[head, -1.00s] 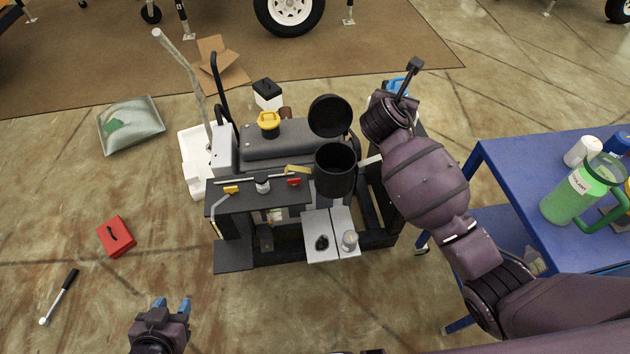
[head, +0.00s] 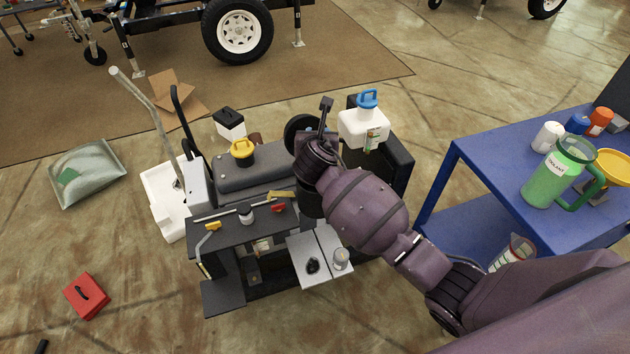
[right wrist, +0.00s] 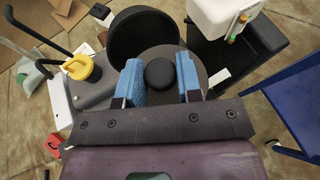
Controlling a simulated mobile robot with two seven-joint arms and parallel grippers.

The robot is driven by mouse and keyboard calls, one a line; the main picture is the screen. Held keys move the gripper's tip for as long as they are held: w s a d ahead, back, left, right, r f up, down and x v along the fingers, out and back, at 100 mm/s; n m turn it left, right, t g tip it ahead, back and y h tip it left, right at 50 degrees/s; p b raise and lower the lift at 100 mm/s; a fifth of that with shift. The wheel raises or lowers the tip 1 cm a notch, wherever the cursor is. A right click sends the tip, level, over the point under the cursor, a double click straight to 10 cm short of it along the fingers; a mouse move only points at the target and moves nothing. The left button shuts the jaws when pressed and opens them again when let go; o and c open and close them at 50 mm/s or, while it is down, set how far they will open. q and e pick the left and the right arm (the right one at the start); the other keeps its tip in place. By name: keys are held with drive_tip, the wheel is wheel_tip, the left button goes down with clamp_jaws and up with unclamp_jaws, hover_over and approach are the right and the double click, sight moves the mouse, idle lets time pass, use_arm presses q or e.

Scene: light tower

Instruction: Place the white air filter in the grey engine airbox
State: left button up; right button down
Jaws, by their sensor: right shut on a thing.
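My right gripper (right wrist: 160,82) is over the round airbox (right wrist: 202,72). Its blue fingers stand on either side of a dark round top, which I take as the air filter (right wrist: 159,74); no white of it shows. The round lid (right wrist: 143,32) stands open behind, black inside. In the head view my right wrist hides the fingers and the filter; the airbox (head: 310,203) shows as a dark cylinder below the wrist, with the lid (head: 298,128) partly visible above. How deep the filter sits cannot be told. My left gripper is out of view.
A white jug with a blue cap (head: 362,125) stands right of my wrist. A yellow cap (head: 242,150) tops the grey engine cover. A blue cart (head: 490,180) with a green jug (head: 555,180) is at right. A red box (head: 86,294) lies on open floor at left.

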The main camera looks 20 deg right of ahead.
wheel_tip(320, 180, down, 9)
drive_tip(key=b, duration=0.2)
drive_tip(key=shift+a+b, duration=0.1)
drive_tip(key=shift+b, duration=0.25)
drive_tip(key=shift+f, duration=0.25)
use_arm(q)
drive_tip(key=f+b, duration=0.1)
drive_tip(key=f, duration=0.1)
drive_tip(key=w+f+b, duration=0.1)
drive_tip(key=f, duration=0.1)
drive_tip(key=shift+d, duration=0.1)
use_arm(e)
wheel_tip(320, 180, down, 5)
drive_tip(key=shift+r, duration=0.1)
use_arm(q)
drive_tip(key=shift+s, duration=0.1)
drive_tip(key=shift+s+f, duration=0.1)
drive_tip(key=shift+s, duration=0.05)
use_arm(e)
drive_tip(key=c, duration=0.8)
unclamp_jaws()
drive_tip(key=shift+f, duration=0.2)
drive_tip(key=shift+r, duration=0.1)
